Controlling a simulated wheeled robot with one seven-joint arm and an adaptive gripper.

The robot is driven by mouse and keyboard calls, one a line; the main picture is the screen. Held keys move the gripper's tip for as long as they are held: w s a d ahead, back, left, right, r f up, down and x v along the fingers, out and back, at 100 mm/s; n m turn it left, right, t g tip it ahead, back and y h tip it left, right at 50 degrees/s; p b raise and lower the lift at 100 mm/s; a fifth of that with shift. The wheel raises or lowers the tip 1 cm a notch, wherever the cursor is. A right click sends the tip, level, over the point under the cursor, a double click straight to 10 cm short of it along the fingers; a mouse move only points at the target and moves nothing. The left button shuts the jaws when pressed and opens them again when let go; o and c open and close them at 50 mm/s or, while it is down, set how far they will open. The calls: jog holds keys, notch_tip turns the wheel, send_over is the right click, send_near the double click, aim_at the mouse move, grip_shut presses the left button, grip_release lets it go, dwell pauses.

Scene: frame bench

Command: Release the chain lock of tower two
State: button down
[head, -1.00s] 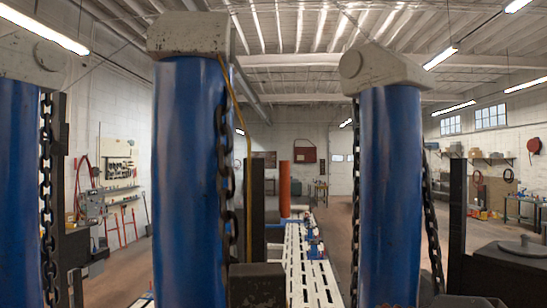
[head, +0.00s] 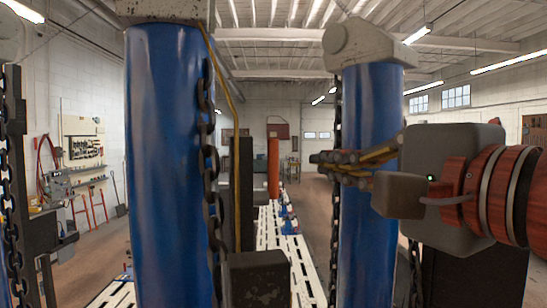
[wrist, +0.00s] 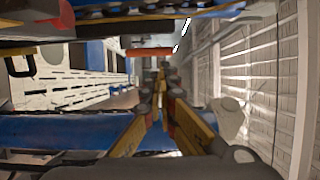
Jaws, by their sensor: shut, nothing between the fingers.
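A blue tower (head: 168,170) with a worn grey cap stands left of centre in the head view, with a dark chain (head: 212,170) down its right side. A second blue tower (head: 362,110) stands further right, with a chain (head: 336,190) along its left side. I cannot tell which is tower two, and I make out no lock. My gripper (head: 318,160) is shut and empty in front of the right tower. Its fingertips point left, into the gap between the towers. The wrist view shows the shut fingers (wrist: 160,75) between two blue columns, a lower one (wrist: 55,130) and an upper one.
A dark box (head: 258,280) sits beside the left tower's lower part. A yellow hose (head: 229,120) hangs along that tower. A white slotted frame (head: 290,255) and an orange post (head: 273,165) stand behind the gap. Another chain (head: 10,200) hangs at far left.

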aim_at(276, 155)
jog(key=p+x, duration=0.3)
jog(key=x, duration=1.1)
jog(key=shift+a+p, duration=0.1)
jog(key=shift+p, duration=0.3)
jog(key=shift+r+p, duration=0.1)
jog(key=shift+p, duration=0.25)
jog(key=shift+r+p, duration=0.1)
jog(key=shift+p, duration=0.2)
jog(key=shift+w+g, duration=0.2)
jog(key=shift+g, duration=0.1)
